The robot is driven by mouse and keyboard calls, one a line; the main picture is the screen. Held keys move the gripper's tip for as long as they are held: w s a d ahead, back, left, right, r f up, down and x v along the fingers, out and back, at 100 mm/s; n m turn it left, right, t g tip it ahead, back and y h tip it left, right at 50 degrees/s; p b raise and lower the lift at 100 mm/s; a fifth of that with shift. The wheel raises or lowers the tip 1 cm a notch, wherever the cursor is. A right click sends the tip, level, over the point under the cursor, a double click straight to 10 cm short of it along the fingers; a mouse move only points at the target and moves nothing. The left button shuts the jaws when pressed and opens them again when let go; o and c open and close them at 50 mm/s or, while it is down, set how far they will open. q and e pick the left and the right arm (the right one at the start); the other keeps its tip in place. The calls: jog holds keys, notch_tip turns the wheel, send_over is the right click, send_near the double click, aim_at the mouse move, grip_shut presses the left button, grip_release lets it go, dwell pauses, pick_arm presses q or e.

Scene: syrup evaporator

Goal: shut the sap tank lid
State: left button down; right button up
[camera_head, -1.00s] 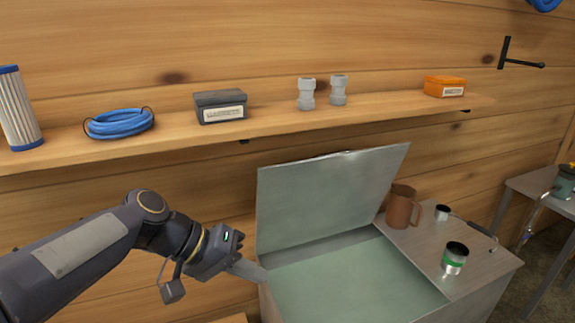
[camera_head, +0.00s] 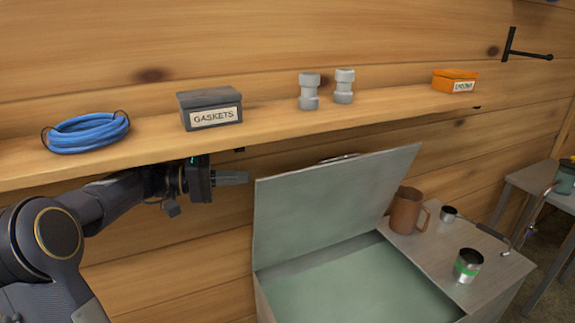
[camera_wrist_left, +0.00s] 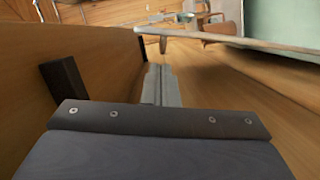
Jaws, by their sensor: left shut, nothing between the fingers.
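The sap tank (camera_head: 262,300) is a grey metal box with a green inside, below the shelf. Its lid (camera_head: 325,205) stands open, raised and leaning back toward the wall. My left gripper (camera_head: 247,177) is shut and empty, just under the shelf and beside the lid's upper left corner, with a small gap that I cannot judge exactly. In the left wrist view the shut fingers (camera_wrist_left: 161,85) point ahead, and the lid's edge (camera_wrist_left: 220,42) crosses in front and to the right. My right gripper is not in view.
The wall shelf (camera_head: 160,145) runs close above my left arm, bearing a blue coil (camera_head: 87,133), a gasket box (camera_head: 209,108), two grey fittings (camera_head: 309,92) and an orange box (camera_head: 455,82). A brown mug (camera_head: 406,212) and a green-banded can (camera_head: 467,265) stand right of the tank opening.

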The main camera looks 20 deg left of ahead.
aim_at(282, 176)
pick_arm(q)
jog(key=p+x, duration=0.1)
jog(key=x, duration=0.9)
jog(key=shift+w+p, duration=0.15)
jog(key=shift+p, duration=0.15)
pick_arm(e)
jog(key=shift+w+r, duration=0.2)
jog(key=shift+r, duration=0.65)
pick_arm(q)
jog(key=shift+d+f, duration=0.1)
